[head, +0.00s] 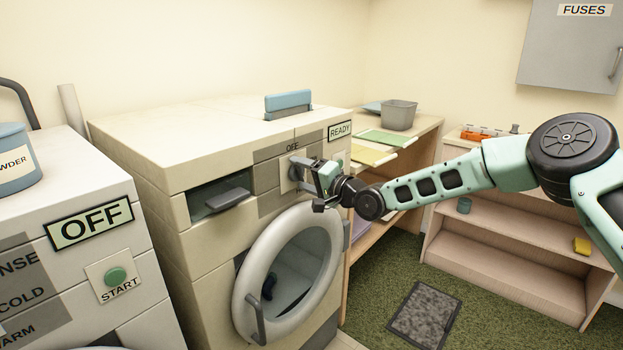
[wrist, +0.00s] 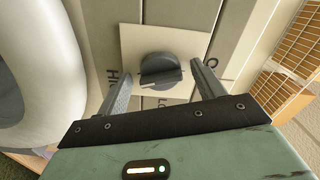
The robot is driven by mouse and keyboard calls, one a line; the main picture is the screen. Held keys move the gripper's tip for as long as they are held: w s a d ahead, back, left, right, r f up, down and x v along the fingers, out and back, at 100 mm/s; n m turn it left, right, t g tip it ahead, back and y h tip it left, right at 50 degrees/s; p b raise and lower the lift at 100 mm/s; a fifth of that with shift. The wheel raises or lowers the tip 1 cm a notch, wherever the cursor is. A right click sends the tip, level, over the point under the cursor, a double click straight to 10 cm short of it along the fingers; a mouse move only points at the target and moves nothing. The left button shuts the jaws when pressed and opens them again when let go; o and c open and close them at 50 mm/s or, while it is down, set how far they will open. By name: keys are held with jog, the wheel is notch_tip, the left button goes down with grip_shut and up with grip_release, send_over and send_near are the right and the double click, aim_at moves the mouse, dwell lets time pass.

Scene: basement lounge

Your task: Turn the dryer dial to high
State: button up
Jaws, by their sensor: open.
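The dryer (head: 180,150) is the cream machine with a round door in the middle of the head view. Its dial (wrist: 160,70) is a dark grey round knob with a raised ridge on a pale square plate (wrist: 190,38). In the wrist view the ridge lies nearly level; which end points is unclear. Partly covered letters around the plate begin "HI" at left, "LO" below and "O" at right. My gripper (head: 305,173) is open at the dryer front, one finger on each side of the dial (wrist: 160,68), with gaps visible. In the head view the gripper mostly hides the dial.
The dryer's READY sign (head: 340,130) is right of the dial. The round door (head: 243,275) is below it. A washer (head: 75,190) reading OFF stands at left. A wooden table (head: 425,132) with a grey bin (head: 399,115) and a low shelf (head: 500,245) are at right.

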jog(key=b+v, duration=0.1)
jog(key=v, duration=1.6)
jog(key=shift+s+d, duration=0.15)
